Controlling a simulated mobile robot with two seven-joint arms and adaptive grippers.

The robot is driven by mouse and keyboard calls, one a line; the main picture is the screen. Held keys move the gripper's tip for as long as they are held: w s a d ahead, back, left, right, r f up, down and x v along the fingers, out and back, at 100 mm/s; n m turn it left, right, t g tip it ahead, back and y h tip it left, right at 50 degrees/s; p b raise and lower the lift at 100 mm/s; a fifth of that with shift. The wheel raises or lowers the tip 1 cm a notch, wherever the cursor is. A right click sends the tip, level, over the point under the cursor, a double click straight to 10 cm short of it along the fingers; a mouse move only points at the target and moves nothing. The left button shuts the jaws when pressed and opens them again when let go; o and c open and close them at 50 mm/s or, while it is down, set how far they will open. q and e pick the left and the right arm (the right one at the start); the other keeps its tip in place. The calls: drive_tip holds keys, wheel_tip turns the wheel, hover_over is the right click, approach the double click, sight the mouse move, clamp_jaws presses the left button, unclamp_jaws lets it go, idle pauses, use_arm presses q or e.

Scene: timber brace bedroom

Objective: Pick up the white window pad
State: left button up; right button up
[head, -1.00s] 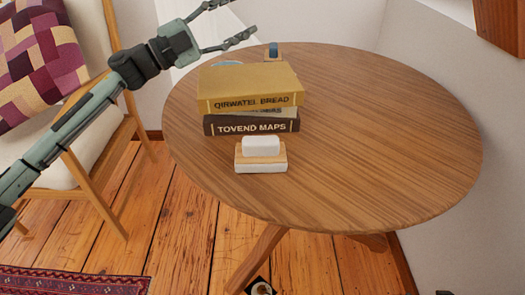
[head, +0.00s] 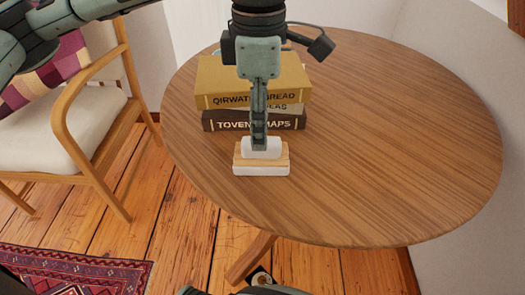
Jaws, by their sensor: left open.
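The white window pad (head: 262,169) lies on the round wooden table near its front left edge. It has a white base, a light wood middle band and a white block on top. My left gripper (head: 259,145) points straight down over it, with its fingers seen edge-on in front of the top block. The fingers are open, and part of the white block shows on both sides of them. Whether they touch the pad cannot be told.
A stack of books (head: 215,88) stands just behind the pad, partly hidden by my left gripper. The right side of the round table (head: 400,140) is clear. A wooden chair (head: 88,160) with a cushion stands to the left.

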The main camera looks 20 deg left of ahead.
sight(261, 153)
use_arm(q)
drive_tip(key=f, duration=0.4)
drive_tip(key=shift+s+d+f, duration=0.1)
drive_tip(key=shift+d+f, duration=0.1)
drive_tip(key=shift+c, duration=0.2)
clamp_jaws()
